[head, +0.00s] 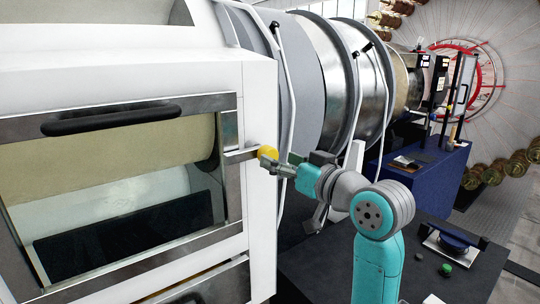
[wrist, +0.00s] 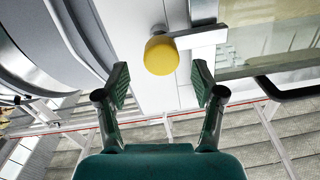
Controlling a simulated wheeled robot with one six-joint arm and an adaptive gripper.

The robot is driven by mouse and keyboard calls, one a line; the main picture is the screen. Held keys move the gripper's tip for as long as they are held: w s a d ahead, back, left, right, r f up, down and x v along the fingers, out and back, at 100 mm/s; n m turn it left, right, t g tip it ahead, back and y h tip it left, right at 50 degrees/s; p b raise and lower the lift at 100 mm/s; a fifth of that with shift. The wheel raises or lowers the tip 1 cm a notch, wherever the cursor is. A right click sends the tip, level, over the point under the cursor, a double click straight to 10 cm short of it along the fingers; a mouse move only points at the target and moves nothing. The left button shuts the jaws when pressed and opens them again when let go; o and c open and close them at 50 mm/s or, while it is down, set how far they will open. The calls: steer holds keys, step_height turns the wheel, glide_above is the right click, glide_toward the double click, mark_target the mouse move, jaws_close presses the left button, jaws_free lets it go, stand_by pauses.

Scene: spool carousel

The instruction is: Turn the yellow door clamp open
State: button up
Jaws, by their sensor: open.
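The yellow door clamp (head: 267,153) is a round yellow knob on a metal bar at the right edge of the machine's windowed door (head: 232,190). The bar lies across the door frame. In the wrist view the yellow clamp (wrist: 161,55) is ahead of my gripper, roughly between the lines of the two fingers. My gripper (wrist: 160,85) is open and empty, with one finger on each side. In the head view my gripper (head: 275,163) is right beside the clamp; whether it touches cannot be told there. In the wrist view the fingertips are apart from it.
The door has a black handle (head: 110,118) along its top. White cables (head: 289,110) hang down the machine just right of the clamp. A dark table (head: 400,265) with a blue and white device (head: 455,241) and a green button (head: 446,269) stands at lower right.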

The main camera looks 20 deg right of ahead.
mark_target(272, 156)
steer(key=shift+x, duration=2.35)
jaws_close()
